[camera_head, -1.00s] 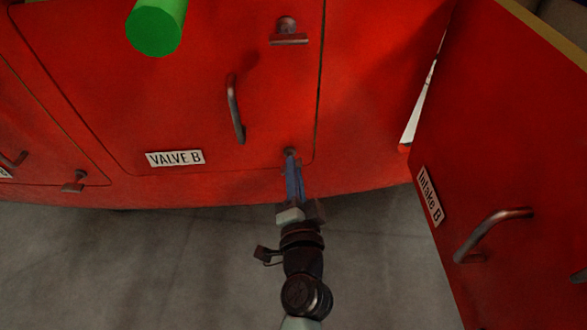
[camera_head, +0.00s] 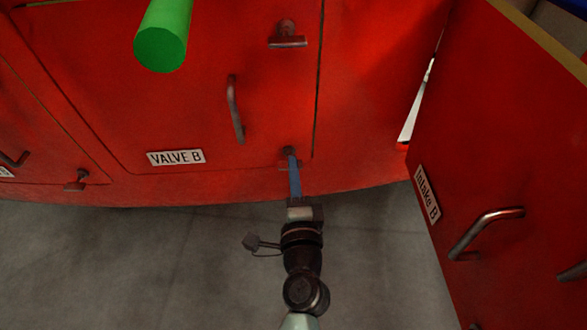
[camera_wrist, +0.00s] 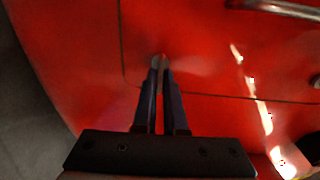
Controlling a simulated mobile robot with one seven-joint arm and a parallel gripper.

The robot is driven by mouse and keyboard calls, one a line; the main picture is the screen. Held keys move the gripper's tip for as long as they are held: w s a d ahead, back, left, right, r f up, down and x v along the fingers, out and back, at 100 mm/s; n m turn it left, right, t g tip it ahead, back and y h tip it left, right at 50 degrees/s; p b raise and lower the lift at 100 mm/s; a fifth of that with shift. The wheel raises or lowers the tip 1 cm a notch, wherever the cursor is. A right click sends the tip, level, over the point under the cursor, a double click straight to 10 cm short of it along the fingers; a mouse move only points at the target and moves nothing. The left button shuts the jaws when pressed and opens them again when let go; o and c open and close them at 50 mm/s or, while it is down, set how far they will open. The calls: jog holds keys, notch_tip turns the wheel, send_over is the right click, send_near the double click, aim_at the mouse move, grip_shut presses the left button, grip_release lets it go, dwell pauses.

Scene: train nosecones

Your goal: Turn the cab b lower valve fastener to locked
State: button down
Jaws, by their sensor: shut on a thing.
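The red VALVE B panel (camera_head: 180,105) fills the upper middle of the head view, with its white label (camera_head: 176,157) at the lower left of the handle. Its lower fastener (camera_head: 288,153) is a small grey metal piece near the panel's lower right corner. My gripper (camera_head: 292,166) reaches up from below and is shut on this fastener. In the wrist view the two dark fingers (camera_wrist: 160,72) close around the fastener (camera_wrist: 158,60), which they mostly hide. The upper fastener (camera_head: 287,36) shows a horizontal crossbar near the panel's upper right.
A vertical grey handle (camera_head: 235,109) stands out from the panel. A green cylinder (camera_head: 163,40) juts out at the upper left. The open Intake B door (camera_head: 490,150) with its handle (camera_head: 484,230) stands at right. Grey floor (camera_head: 130,260) lies below.

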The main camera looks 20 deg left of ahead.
dwell(0.3)
jog(key=c, duration=1)
grip_release()
jog(key=shift+s, duration=0.15)
jog(key=b+v, duration=0.1)
jog(key=v, duration=1.1)
jog(key=shift+s+d+b, duration=0.15)
jog(key=shift+s+b, duration=0.15)
jog(key=shift+b, duration=0.1)
